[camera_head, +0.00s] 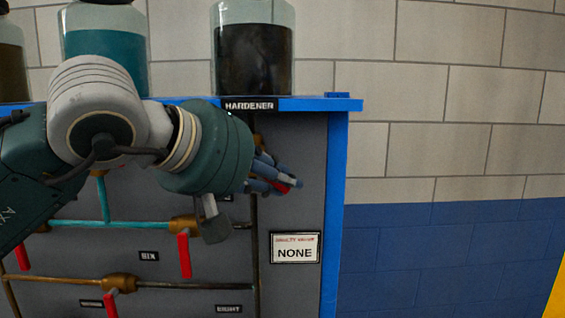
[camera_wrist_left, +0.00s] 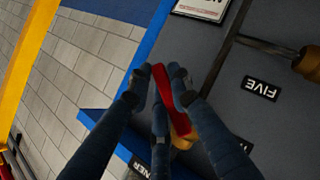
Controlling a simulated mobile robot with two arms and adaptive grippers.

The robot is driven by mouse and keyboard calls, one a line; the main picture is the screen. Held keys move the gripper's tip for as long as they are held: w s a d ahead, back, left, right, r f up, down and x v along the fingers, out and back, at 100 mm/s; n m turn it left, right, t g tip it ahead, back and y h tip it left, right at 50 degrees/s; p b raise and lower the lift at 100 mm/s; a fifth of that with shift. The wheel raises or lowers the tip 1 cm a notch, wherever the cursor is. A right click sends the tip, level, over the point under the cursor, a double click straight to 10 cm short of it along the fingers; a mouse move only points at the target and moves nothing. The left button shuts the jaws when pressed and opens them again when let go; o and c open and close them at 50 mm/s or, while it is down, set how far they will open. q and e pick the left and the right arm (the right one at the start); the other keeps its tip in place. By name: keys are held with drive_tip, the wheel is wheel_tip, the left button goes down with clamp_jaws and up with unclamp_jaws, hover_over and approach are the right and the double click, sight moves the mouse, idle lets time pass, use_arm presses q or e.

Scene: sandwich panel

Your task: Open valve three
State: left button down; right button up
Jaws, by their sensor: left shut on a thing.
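My left gripper (camera_head: 284,178) reaches in from the left, at the upper right of the grey panel (camera_head: 295,205), below the HARDENER label (camera_head: 249,105). In the left wrist view my left gripper (camera_wrist_left: 160,76) has its blue-grey fingers closed around a red valve handle (camera_wrist_left: 166,88). A bit of yellow-brass valve body (camera_wrist_left: 180,129) shows between the fingers; the rest is hidden. A label near this valve (camera_wrist_left: 241,145) is mostly covered, so I cannot read its name. My right gripper is not in view.
Other red handles hang from brass valves, such as this middle one (camera_head: 184,256) and a lower one (camera_head: 111,305). A FIVE label (camera_wrist_left: 261,88) is beside the gripper. Jars, including a dark one (camera_head: 252,60), stand on the blue shelf (camera_head: 330,103). A NONE sign (camera_head: 295,247) is below.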

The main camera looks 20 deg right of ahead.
use_arm(q)
drive_tip(key=m+y+p, duration=0.1)
drive_tip(key=a+f+m+y+p, duration=0.1)
drive_tip(key=y, duration=0.1)
drive_tip(key=shift+w+a+y+p, duration=0.15)
drive_tip(key=shift+w+y+p, duration=0.05)
drive_tip(key=shift+y+p, duration=0.1)
drive_tip(key=shift+w+a+f+m+t+y+p, duration=0.1)
drive_tip(key=shift+a+f+m+t+y+p, duration=0.1)
drive_tip(key=shift+a+m+y+p, duration=0.4)
drive_tip(key=shift+w+a+f+m+t+y+p, duration=0.2)
drive_tip(key=shift+y+p, duration=0.25)
drive_tip(key=shift+y, duration=0.4)
drive_tip(key=shift+w+a+f+m+t+y+p, duration=0.1)
drive_tip(key=shift+a+f+m+y+p, duration=0.1)
drive_tip(key=shift+a+m+y+p, duration=0.4)
drive_tip(key=shift+d, duration=0.2)
drive_tip(key=c, duration=1.5)
unclamp_jaws()
drive_tip(key=shift+c, duration=0.2)
drive_tip(key=shift+s, duration=0.1)
drive_tip(key=v, duration=1.1)
drive_tip(key=shift+s+r, duration=0.25)
drive_tip(key=shift+s, duration=0.1)
